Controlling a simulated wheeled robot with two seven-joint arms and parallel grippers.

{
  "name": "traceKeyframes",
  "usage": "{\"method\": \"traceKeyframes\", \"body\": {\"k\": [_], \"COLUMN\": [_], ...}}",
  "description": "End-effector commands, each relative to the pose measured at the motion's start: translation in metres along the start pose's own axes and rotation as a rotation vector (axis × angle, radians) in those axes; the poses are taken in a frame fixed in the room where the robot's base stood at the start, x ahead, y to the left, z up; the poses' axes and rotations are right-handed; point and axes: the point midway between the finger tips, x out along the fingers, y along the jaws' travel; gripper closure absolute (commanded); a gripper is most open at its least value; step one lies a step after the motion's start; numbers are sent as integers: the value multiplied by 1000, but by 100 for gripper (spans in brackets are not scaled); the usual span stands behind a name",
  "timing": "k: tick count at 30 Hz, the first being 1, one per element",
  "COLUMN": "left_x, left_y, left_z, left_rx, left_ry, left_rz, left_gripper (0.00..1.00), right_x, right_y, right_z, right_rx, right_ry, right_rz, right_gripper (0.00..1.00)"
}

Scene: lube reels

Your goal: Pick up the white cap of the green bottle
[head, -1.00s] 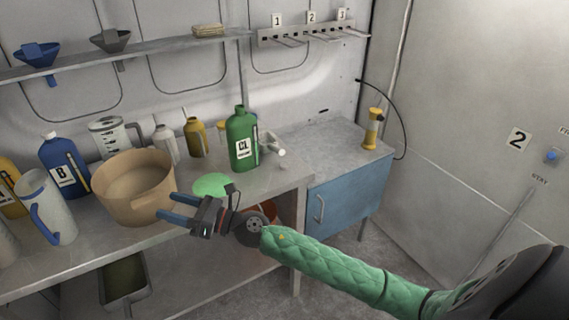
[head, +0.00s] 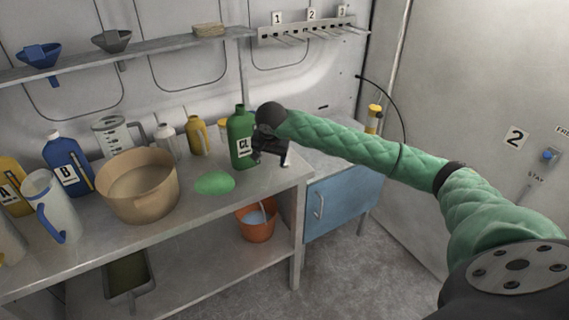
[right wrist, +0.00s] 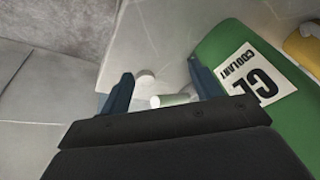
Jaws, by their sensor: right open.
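The green bottle (head: 239,140) labelled CL stands upright on the bench, with no white cap on its neck; its side fills the right of the right wrist view (right wrist: 225,50). My right gripper (head: 271,160) is just right of the bottle, pointing down, open and empty. In the right wrist view its two blue fingers (right wrist: 161,75) are apart. A small pale cylinder (right wrist: 174,100) lies between them, and a small white round piece (right wrist: 147,78) is close to the left finger. I cannot tell for sure which is the cap. My left gripper is not in view.
A tan tub (head: 137,185), a green patch (head: 214,183) and blue bottle B (head: 68,165) are on the bench to the left. An orange bucket (head: 256,222) is on the lower shelf. A blue cabinet (head: 342,205) stands right of the bench.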

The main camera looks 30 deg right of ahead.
Motion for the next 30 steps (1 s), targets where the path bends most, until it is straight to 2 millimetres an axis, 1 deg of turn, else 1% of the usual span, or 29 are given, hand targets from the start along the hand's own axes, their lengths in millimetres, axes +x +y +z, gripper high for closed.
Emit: {"method": "traceKeyframes", "body": {"k": [1, 3, 6, 8, 15, 20, 30], "left_x": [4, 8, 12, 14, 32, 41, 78], "left_y": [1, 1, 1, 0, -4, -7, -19], "left_z": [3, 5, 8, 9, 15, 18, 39], "left_rx": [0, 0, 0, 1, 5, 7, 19], "left_ry": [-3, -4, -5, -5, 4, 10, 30], "left_rz": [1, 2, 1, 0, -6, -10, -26], "left_gripper": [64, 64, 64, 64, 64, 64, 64], "right_x": [-5, -9, -11, -8, 11, 17, 41], "right_y": [9, 20, 26, 28, 30, 30, 34], "right_z": [-16, -30, -39, -40, -41, -42, -44], "right_rx": [-10, -21, -27, -29, -28, -28, -27], "right_ry": [38, 73, 96, 98, 96, 96, 94], "right_rz": [45, 92, 125, 131, 129, 129, 128], "right_gripper": [36, 36, 36, 36, 36, 36, 36]}}
